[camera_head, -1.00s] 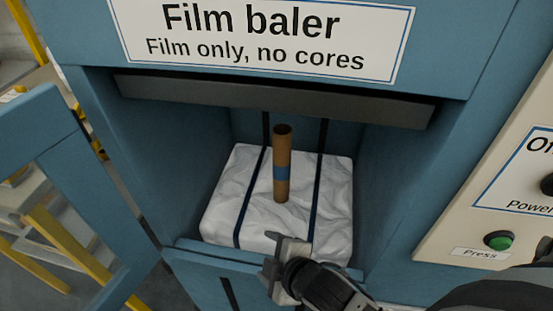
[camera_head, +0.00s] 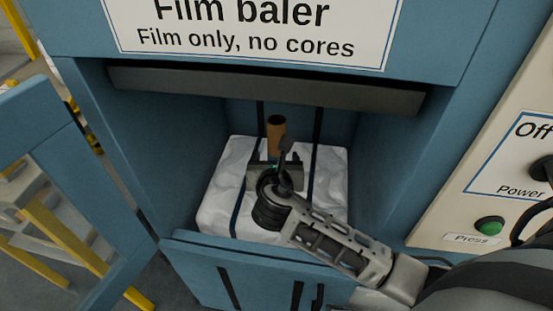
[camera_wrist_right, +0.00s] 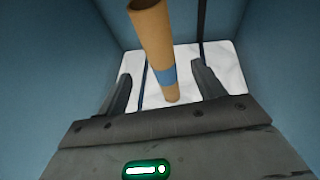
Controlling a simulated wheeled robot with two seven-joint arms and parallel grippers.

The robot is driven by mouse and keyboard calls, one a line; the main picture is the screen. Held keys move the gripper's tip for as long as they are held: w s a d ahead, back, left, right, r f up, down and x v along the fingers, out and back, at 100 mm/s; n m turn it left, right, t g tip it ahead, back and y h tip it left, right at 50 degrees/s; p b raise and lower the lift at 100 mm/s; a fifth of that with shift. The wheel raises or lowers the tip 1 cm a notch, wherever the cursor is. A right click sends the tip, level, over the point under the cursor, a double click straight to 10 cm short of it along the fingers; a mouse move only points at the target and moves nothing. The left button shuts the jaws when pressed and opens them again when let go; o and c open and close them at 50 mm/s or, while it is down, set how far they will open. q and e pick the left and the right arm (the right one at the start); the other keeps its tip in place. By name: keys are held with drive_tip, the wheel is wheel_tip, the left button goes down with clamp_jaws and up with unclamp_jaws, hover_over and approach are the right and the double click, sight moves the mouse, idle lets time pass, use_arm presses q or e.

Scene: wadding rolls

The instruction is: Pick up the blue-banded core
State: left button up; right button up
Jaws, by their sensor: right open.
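The blue-banded core (camera_head: 277,132) is a brown cardboard tube standing upright on the white film bale (camera_head: 323,152) inside the baler. In the head view my right gripper hides its lower part and band. My right gripper (camera_head: 275,165) is inside the baler in front of the core. Its two fingers (camera_wrist_right: 163,85) are apart, with the core seen between and beyond them; I cannot tell how deep it sits between them. My left gripper is not in view.
The baler's blue side walls and grey upper bar (camera_head: 262,91) frame the opening. A blue front lip (camera_head: 245,248) runs below my right arm. An open blue door (camera_head: 75,185) stands at left. A control panel with a green button (camera_head: 489,225) is at right.

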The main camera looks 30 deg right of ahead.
sight(276, 145)
drive_tip(key=b+x, duration=0.1)
drive_tip(key=x, duration=0.8)
drive_tip(key=shift+f, duration=0.15)
drive_tip(key=c, duration=1.1)
